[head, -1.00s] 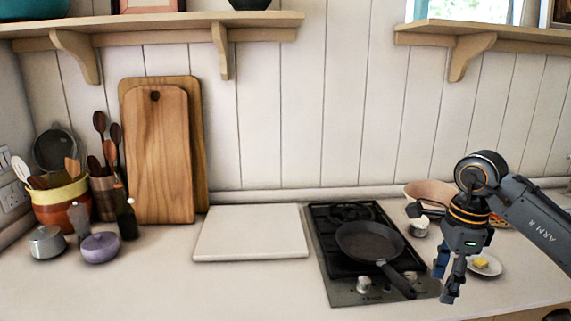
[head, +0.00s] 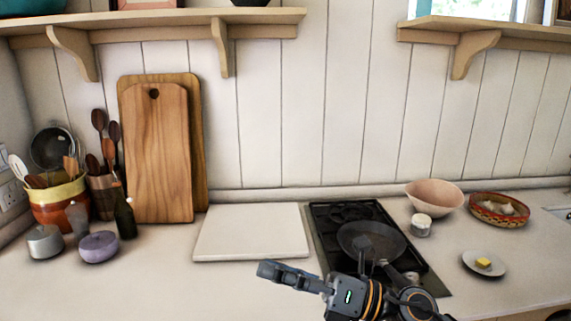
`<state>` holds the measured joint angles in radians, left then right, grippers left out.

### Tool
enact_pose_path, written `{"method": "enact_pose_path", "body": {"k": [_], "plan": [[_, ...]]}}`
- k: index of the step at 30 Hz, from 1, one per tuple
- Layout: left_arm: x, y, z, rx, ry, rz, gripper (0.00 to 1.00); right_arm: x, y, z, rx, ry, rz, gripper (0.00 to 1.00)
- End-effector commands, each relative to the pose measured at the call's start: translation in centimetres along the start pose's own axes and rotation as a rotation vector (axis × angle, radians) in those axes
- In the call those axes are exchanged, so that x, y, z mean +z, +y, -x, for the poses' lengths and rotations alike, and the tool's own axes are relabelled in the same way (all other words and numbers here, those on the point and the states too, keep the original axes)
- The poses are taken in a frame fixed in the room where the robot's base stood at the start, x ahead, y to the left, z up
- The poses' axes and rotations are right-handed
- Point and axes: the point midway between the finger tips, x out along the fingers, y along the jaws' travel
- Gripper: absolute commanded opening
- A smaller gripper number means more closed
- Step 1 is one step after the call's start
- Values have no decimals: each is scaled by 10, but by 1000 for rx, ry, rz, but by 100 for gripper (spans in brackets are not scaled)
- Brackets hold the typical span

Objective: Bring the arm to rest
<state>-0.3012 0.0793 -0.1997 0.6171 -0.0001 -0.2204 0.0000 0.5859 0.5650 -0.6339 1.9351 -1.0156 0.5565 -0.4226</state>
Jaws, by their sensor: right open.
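My right gripper (head: 312,256) is at the lower middle of the head view, with its arm low at the bottom edge. Its two dark fingers are spread wide and nothing is between them. One finger points left over the counter in front of the white board (head: 250,231). The other points up and shows in front of the black frying pan (head: 368,236), hiding part of it. I cannot tell how high the gripper is above the counter. My left gripper is not in view.
The pan sits on the black hob (head: 340,212). To its right are a small white pot (head: 421,226), a pink bowl (head: 434,196), a patterned basket (head: 483,217) and a plate (head: 471,265) with butter (head: 484,262). Cutting boards (head: 158,155) lean at left.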

Motion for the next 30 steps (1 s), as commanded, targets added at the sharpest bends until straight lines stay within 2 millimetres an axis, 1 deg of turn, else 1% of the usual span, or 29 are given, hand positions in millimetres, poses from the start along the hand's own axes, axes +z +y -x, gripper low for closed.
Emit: {"method": "enact_pose_path", "body": {"k": [1, 2, 3, 5, 6, 8, 9, 11, 12, 14, 15, 17, 18, 20, 21, 23, 24, 27, 30], "plan": [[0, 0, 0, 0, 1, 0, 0, 9, 1, 3, 3, -140, -120, 52], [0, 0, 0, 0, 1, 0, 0, 18, 0, 8, 0, -227, -192, 52], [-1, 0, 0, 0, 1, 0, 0, 28, -4, 16, -9, -342, -292, 52], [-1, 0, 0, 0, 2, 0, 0, 39, -16, 34, -32, -512, -446, 52], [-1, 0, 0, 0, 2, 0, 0, 43, -27, 49, -54, -622, -550, 52], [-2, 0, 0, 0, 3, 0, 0, 42, -47, 76, -97, -786, -711, 52], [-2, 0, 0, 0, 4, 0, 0, 37, -61, 95, -130, -892, -819, 52], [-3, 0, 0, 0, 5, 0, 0, 22, -82, 126, -191, -1049, -980, 52], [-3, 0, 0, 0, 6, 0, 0, 6, -95, 148, -238, -1150, -1088, 52], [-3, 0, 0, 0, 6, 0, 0, -23, -112, 179, -315, -1296, -1245, 52], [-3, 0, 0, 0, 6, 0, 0, -46, -120, 199, -371, -1385, -1340, 52], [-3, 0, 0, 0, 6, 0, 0, -82, -128, 226, -458, -1510, -1476, 52], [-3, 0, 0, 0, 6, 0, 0, -108, -130, 242, -520, -1587, -1561, 52], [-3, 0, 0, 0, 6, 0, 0, -146, -128, 262, -612, -1689, -1674, 52], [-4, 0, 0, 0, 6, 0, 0, -168, -124, 273, -669, -1746, -1738, 52], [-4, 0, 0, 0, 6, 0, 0, -198, -117, 287, -750, -1820, -1822, 52], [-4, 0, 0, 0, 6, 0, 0, -216, -110, 294, -802, -1861, -1868, 52], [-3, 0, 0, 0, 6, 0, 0, -254, -94, 308, -917, -1948, -1965, 52], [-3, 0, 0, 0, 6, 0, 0, -286, -75, 318, -1027, -2018, -2044, 52]]}}
